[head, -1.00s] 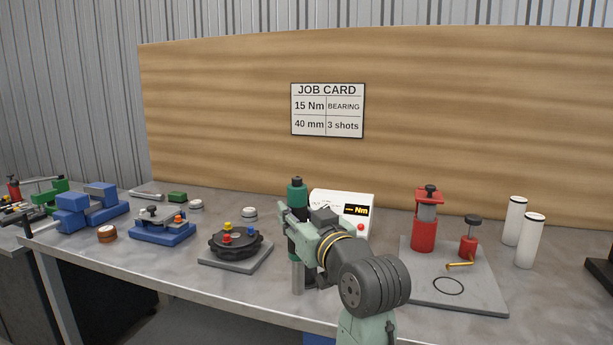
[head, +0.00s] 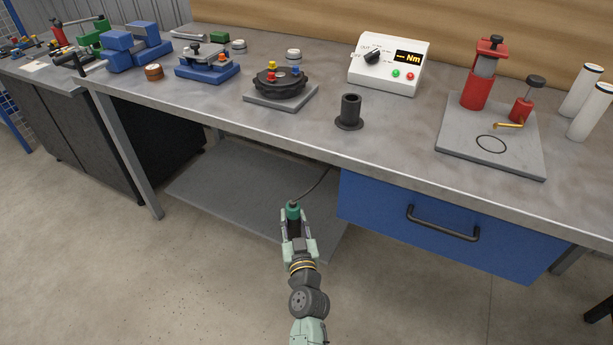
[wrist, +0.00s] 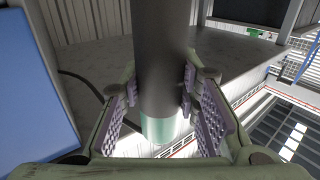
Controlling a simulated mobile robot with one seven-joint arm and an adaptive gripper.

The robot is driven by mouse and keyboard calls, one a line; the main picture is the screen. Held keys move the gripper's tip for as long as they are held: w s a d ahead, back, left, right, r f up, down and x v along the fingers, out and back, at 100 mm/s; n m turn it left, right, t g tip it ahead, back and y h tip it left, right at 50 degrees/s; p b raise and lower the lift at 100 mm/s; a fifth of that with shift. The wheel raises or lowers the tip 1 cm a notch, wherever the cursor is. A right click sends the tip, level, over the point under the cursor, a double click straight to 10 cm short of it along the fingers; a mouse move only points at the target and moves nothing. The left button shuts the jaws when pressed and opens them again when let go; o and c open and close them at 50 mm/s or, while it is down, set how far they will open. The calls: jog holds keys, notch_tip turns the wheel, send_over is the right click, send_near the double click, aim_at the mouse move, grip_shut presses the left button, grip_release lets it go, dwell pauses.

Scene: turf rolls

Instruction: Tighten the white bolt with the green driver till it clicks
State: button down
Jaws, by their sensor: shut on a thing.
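My gripper (head: 297,236) is shut around the dark body of the green driver (head: 292,210), whose green top points up. It holds the driver in front of the bench, clear of the worktop. In the wrist view the driver (wrist: 162,60) stands between the ribbed finger pads, with a green band low on it. A round black part (head: 281,84) on a grey plate carries small yellow, red and blue bolt heads. The driver's black stand (head: 349,112) is empty on the bench.
A white torque box (head: 388,66) with a dial and "Nm" display stands behind the stand. A grey plate (head: 465,150) with red tools is at right. A blue drawer (head: 390,222) hangs under the worktop's front edge. A cable runs from the driver towards the bench.

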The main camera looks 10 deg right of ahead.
jog(key=a+f+h, duration=0.1)
jog(key=a+f, duration=0.3)
jog(key=f, duration=1.2)
jog(key=shift+s+f+m, duration=0.3)
jog(key=shift+s+f, duration=0.05)
jog(key=shift+f, duration=0.05)
jog(key=shift+s, duration=0.1)
